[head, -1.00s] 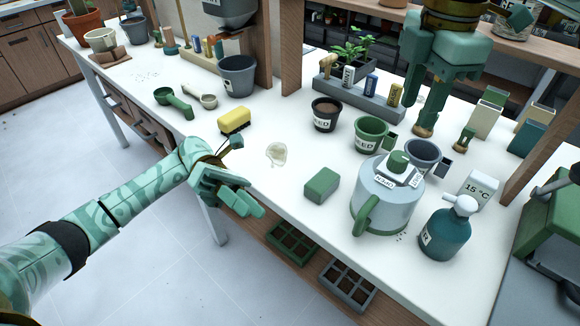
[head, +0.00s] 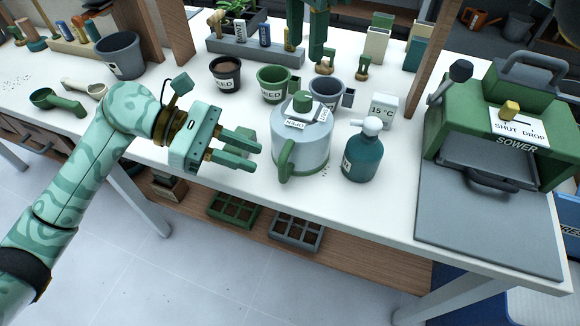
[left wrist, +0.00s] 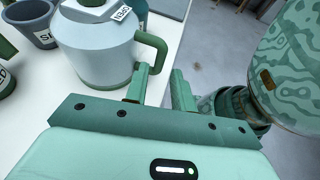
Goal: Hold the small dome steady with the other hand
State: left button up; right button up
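The small dome (head: 308,148) is a pale blue-grey rounded vessel with a green base, a green side handle (head: 286,158) and a green knob with white labels on top. It stands upright on the white table. My left gripper (head: 255,152) is open and empty, just left of the handle. In the left wrist view the dome (left wrist: 95,50) is at upper left, its handle just beyond the two parted fingers (left wrist: 160,88). My right gripper (head: 320,56) points down at the back, by a small brown-based piece (head: 325,69); its finger gap is not clear.
A teal spray bottle (head: 362,158) stands right of the dome. A grey cup (head: 326,92), a green cup (head: 272,84) and a dark pot (head: 226,75) stand close behind. A green sower machine (head: 480,125) is at the right. Seed trays (head: 297,232) sit below the table.

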aim_at(297, 142)
pick_arm(q)
jog(key=x, duration=0.9)
